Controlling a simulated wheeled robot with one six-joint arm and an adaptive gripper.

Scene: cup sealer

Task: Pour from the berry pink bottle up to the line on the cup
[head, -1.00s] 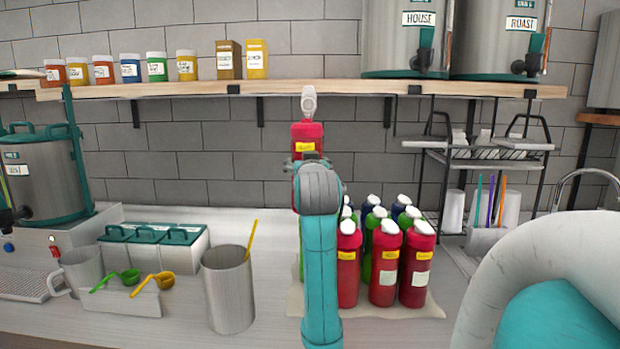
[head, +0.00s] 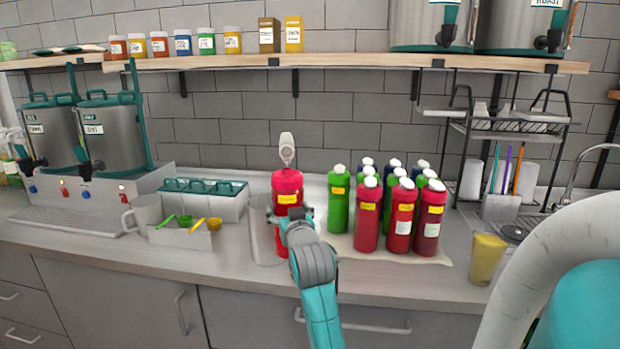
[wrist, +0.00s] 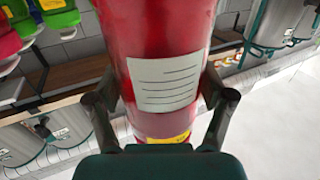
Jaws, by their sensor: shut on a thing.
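My gripper (head: 289,213) is shut on a berry pink bottle (head: 287,183) with a yellow label and a pale nozzle on top. The bottle is upright, in front of the counter's back area, left of the other bottles. In the wrist view the bottle (wrist: 160,35) fills the middle, with a white lined label facing the camera and a finger on each side. A cup (head: 487,260), yellowish in colour, stands at the counter's right front. Its line cannot be made out.
Several red, green and dark bottles (head: 401,222) stand together on a pale mat (head: 440,260). A scoop holder (head: 182,240) and mug (head: 143,214) are left. A wire rack (head: 510,130) stands back right.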

